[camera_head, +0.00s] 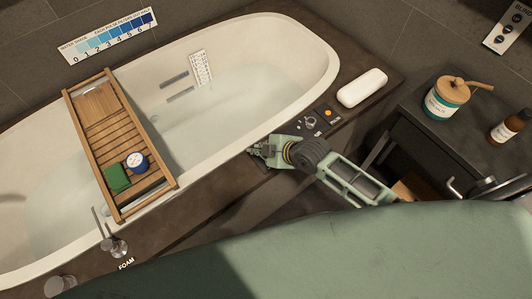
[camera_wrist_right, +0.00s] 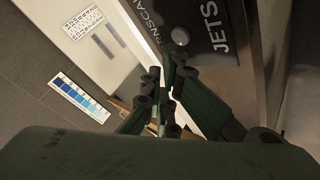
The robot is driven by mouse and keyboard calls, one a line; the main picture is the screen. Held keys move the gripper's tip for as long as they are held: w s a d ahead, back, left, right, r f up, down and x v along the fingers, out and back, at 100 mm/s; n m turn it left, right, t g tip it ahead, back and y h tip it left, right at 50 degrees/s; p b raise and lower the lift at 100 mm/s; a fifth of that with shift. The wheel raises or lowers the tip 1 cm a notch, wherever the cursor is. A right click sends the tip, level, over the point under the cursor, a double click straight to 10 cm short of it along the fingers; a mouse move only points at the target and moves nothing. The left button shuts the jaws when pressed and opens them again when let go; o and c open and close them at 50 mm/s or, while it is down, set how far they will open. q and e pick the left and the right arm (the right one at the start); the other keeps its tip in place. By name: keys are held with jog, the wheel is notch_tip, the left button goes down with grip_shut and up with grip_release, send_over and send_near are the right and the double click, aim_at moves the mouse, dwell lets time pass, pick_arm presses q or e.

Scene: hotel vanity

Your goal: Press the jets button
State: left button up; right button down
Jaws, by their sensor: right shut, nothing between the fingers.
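The dark control panel (camera_head: 320,118) lies on the tub's ledge, with a silver knob (camera_head: 310,122) and a lit orange button (camera_head: 328,112). Its small labels are hard to read in the head view. In the right wrist view, a round grey button (camera_wrist_right: 180,36) sits on a dark plate beside the white word JETS (camera_wrist_right: 221,30). My right gripper (camera_head: 256,150) is at the tub's near rim, left of and nearer than the panel. In the wrist view its fingers (camera_wrist_right: 176,75) are shut and empty, apart from the round button in the picture. My left gripper is out of view.
The filled tub (camera_head: 300,40) carries a wooden tray (camera_head: 95,140) with a green cloth and a blue-rimmed cup. A white bar-shaped thing (camera_head: 362,88) lies on the ledge beyond the panel. A dark cabinet (camera_head: 455,125) with a jar and an amber bottle stands right.

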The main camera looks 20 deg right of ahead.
jog(key=shift+f, duration=0.15)
dwell(0.5)
jog(key=shift+f, duration=0.3)
dwell(0.4)
jog(key=shift+f+b, duration=0.35)
jog(key=shift+f, duration=0.05)
dwell(0.3)
jog(key=shift+r, duration=0.1)
jog(key=shift+r+p, duration=0.75)
jog(key=shift+p, duration=0.2)
